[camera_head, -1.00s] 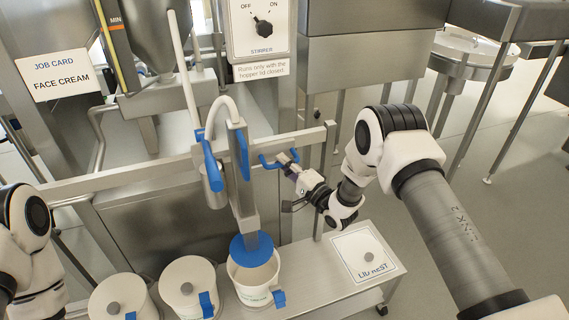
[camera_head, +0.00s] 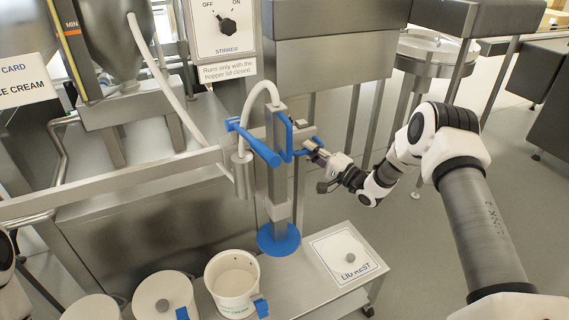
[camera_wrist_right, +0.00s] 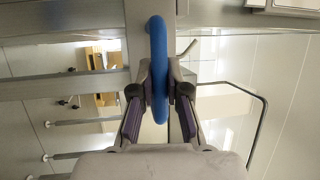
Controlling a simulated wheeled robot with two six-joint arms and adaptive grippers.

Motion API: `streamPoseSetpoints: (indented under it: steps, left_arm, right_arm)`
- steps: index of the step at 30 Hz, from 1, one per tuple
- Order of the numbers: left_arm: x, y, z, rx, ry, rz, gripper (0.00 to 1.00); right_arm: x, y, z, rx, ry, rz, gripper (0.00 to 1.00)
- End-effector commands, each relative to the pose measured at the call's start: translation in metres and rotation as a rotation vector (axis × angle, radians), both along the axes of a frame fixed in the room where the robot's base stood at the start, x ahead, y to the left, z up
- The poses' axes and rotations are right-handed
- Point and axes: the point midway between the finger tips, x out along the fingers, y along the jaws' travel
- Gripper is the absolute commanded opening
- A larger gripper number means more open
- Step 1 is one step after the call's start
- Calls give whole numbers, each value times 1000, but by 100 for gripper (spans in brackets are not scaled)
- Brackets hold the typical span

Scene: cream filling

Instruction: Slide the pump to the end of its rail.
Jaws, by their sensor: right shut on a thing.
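The pump (camera_head: 277,185) is a steel upright with a hose, blue handles and a blue disc (camera_head: 279,240) at its foot. It sits near the right end of its rail (camera_head: 130,177), close to the end post; I cannot tell whether it touches a stop. The disc is right of the open white tub (camera_head: 233,284), clear of its mouth. My right gripper (camera_head: 316,151) is shut on the pump's blue side handle (camera_head: 301,150). In the right wrist view the fingers (camera_wrist_right: 160,88) pinch the blue bar (camera_wrist_right: 156,45) from both sides. My left gripper is out of view.
Lidded white tubs (camera_head: 165,297) stand left of the open tub on the steel bench. A stirrer switch panel (camera_head: 222,32) hangs behind. Open floor lies right of the bench.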

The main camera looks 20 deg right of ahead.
Motion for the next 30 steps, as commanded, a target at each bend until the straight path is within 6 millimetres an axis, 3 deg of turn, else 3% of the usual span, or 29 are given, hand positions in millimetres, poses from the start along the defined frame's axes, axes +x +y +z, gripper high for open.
streamPoseSetpoints:
  steps: [3,9,23,24,26,30]
  left_arm:
    - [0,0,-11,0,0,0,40]
    - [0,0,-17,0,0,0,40]
    - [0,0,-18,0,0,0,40]
    - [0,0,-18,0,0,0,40]
    - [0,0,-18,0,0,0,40]
    - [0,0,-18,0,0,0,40]
  right_arm:
    - [1,-30,-3,-1,-2,-5,0]
    - [2,-59,-2,-1,1,-2,0]
    - [3,-70,1,1,-1,-3,0]
    - [3,-70,1,1,-1,-4,17]
    - [3,-70,1,0,-1,-3,39]
    - [3,-69,0,1,-1,-1,40]
